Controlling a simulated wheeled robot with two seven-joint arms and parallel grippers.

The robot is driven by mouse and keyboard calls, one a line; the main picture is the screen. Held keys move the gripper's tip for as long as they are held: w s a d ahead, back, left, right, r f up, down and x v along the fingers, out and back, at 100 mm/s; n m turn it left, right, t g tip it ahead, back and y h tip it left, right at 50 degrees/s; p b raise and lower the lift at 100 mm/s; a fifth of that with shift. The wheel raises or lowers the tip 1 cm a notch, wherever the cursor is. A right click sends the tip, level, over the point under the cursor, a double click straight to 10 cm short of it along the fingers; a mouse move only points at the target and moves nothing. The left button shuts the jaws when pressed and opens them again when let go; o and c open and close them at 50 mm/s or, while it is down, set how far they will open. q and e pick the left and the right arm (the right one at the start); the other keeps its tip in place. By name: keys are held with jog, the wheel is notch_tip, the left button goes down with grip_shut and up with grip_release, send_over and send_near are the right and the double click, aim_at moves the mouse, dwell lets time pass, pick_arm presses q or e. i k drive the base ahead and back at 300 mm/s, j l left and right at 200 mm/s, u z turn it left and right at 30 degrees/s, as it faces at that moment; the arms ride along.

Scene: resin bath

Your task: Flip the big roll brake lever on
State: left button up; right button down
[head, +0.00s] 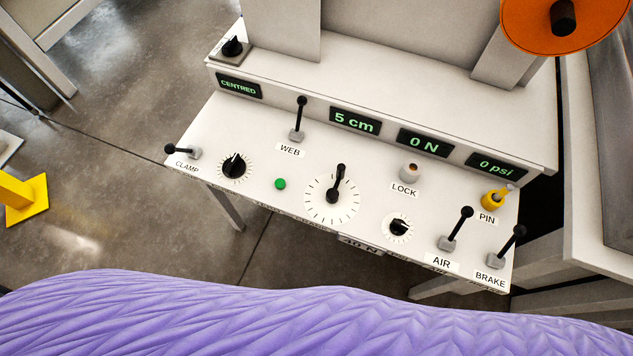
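The brake lever (509,243) stands at the right front corner of the white control panel (262,222), behind a label reading BRAKE (490,281). It has a grey base and a dark stem with a black ball end, tilted up and to the right. The similar air lever (457,227) stands just to its left, also tilted up and right. Neither of my grippers shows in the head view.
The panel also carries a clamp lever (181,151), a web lever (299,117), a large dial (332,196), a lock knob (409,172) and a yellow pin (493,199). A purple quilted surface (300,315) fills the bottom. An orange disc (530,30) is at upper right.

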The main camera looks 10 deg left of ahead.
aim_at(520, 231)
jog(key=z, duration=1.8)
